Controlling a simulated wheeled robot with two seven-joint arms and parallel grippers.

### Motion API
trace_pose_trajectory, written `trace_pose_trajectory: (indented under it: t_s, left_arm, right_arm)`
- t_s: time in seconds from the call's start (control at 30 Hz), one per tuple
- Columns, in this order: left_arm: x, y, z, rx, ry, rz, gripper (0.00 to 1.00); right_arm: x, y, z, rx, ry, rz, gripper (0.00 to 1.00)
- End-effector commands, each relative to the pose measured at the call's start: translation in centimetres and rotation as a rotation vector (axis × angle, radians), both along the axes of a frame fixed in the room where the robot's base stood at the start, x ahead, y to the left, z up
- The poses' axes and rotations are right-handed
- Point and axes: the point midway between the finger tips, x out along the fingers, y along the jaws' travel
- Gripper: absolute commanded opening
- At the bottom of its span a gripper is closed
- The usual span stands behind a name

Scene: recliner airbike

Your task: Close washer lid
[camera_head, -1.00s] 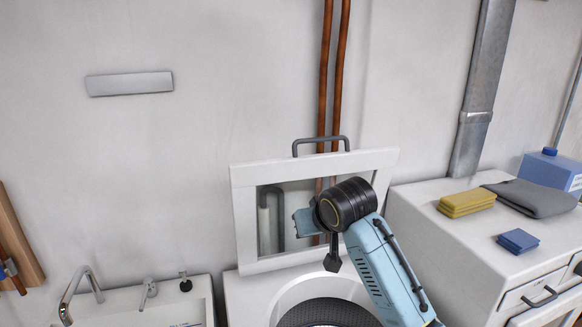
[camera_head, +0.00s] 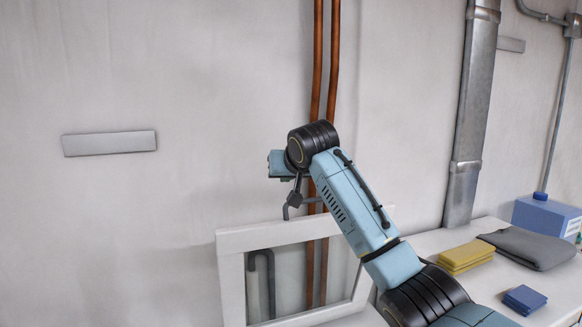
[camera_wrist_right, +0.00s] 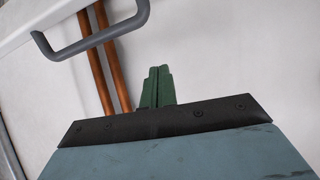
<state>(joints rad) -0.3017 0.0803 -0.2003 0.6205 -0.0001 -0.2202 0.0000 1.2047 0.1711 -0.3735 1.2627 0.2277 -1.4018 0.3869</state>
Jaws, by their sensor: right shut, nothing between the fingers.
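The washer lid (camera_head: 232,262) stands open and upright, a white frame with a clear window, in the lower middle of the head view. Its grey handle (camera_wrist_right: 92,38) shows at the upper left of the right wrist view; in the head view my arm partly hides it. My right gripper (camera_wrist_right: 157,86) is shut and empty, its green fingers together, apart from the handle in the wrist picture. In the head view my right wrist is raised just above the lid's top edge, and the fingertips are hidden there. My left gripper is not in view.
Copper pipes (camera_head: 333,60) run down the wall behind the lid. At right, a white cabinet top (camera_head: 428,240) holds yellow cloths (camera_head: 466,257), blue cloths (camera_head: 525,299), a grey cloth (camera_head: 530,246) and a blue container (camera_head: 546,216).

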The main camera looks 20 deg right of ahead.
Motion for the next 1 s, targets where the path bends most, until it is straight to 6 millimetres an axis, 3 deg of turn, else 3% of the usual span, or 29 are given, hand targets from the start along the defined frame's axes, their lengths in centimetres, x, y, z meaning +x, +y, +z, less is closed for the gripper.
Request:
trace_pose_trajectory:
  t_s: [0.3,0.7,1.0]
  left_arm:
    - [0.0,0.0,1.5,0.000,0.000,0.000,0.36]
    - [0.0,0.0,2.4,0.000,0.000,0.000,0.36]
    - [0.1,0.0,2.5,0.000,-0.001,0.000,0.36]
  right_arm:
    - [3.3,0.0,-2.1,-0.001,0.001,0.000,0.00]
    - [0.4,0.2,-4.2,-0.002,-0.001,0.001,0.00]
    - [0.0,0.3,-4.5,-0.001,-0.001,0.000,0.00]
